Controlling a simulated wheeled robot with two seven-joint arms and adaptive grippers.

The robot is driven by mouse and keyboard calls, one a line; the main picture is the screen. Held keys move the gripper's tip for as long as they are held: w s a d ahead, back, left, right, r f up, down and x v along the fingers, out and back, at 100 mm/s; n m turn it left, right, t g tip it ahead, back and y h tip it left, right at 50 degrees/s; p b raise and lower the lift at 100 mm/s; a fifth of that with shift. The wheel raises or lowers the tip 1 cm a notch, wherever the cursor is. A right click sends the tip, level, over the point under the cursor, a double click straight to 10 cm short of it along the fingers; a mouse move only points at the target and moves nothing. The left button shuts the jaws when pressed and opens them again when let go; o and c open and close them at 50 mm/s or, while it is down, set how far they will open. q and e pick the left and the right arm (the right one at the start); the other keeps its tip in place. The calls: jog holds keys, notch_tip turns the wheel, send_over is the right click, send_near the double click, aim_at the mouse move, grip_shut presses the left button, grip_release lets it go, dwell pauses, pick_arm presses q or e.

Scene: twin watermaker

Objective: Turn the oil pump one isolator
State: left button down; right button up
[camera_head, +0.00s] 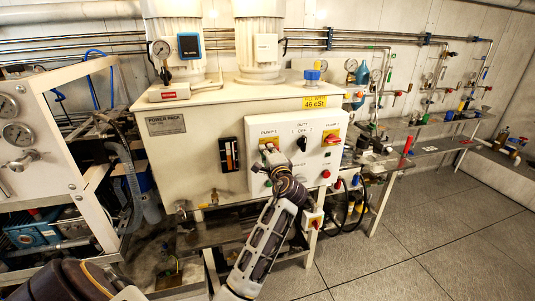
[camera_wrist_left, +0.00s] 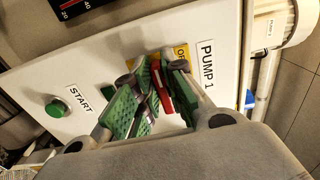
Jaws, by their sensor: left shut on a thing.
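The pump one isolator is a red handle on a yellow plate (camera_head: 268,134), at the upper left of the white control box on the power pack. In the left wrist view the red handle (camera_wrist_left: 160,90) sits between green finger pads, next to the "PUMP 1" label. My left gripper (camera_head: 268,154) reaches up to it from below and hides most of the handle in the head view. In the wrist view my left gripper (camera_wrist_left: 158,82) is shut on the red handle. The handle's exact angle is hard to tell. My right gripper is out of view.
A black duty selector (camera_head: 302,144) and a second red and yellow isolator (camera_head: 331,137) sit to the right on the box. A green start button (camera_wrist_left: 57,109) is beside the gripper. A pipe bench (camera_head: 430,146) stands at right; the floor (camera_head: 430,225) before it is clear.

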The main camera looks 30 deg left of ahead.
pick_arm(q)
jog(key=shift+f, duration=0.1)
jog(key=c, duration=1.7)
grip_release()
jog(key=shift+o, duration=1.1)
jog(key=v, duration=1.2)
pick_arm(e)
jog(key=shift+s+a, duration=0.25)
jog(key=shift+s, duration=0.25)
pick_arm(q)
jog(key=shift+s, duration=0.1)
